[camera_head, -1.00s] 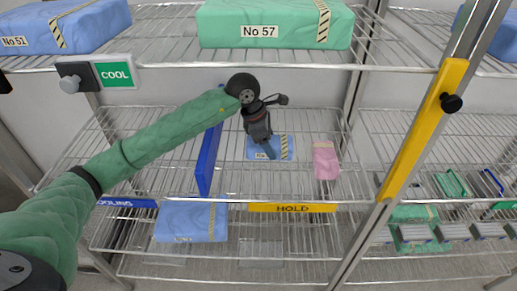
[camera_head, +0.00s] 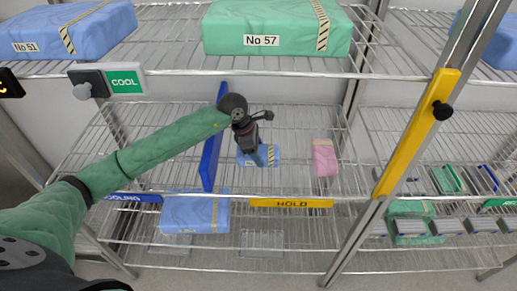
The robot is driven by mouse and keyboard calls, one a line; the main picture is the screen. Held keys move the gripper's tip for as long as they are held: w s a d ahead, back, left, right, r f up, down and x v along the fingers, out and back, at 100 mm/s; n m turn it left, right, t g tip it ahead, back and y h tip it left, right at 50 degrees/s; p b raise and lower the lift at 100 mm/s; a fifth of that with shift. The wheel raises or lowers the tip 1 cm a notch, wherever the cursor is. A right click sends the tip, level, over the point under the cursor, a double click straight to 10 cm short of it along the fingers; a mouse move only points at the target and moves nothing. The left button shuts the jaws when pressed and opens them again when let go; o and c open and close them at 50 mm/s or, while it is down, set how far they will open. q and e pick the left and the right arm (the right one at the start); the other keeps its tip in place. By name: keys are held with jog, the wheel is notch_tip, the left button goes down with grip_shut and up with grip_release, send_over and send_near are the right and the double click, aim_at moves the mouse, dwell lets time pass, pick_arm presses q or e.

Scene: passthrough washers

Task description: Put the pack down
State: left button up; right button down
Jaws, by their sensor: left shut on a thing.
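A small blue pack (camera_head: 268,158) with a striped band and a white label is at the middle shelf (camera_head: 290,185), above the yellow HOLD strip (camera_head: 291,203). My left gripper (camera_head: 253,154) reaches in from the left and is shut on the pack from above. The gripper hides part of the pack's top. I cannot tell whether the pack's underside touches the shelf wires. My right gripper is not in view.
A blue upright divider (camera_head: 211,155) stands left of the pack. A pink pack (camera_head: 325,157) lies to the right. Above is a shelf with a green No 57 pack (camera_head: 280,22). A yellow-covered post (camera_head: 416,135) stands at right. The shelf wires around the pack are bare.

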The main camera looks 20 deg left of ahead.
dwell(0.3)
pick_arm(q)
jog(key=shift+f, duration=0.1)
jog(key=o, duration=1.2)
jog(key=shift+c, duration=0.2)
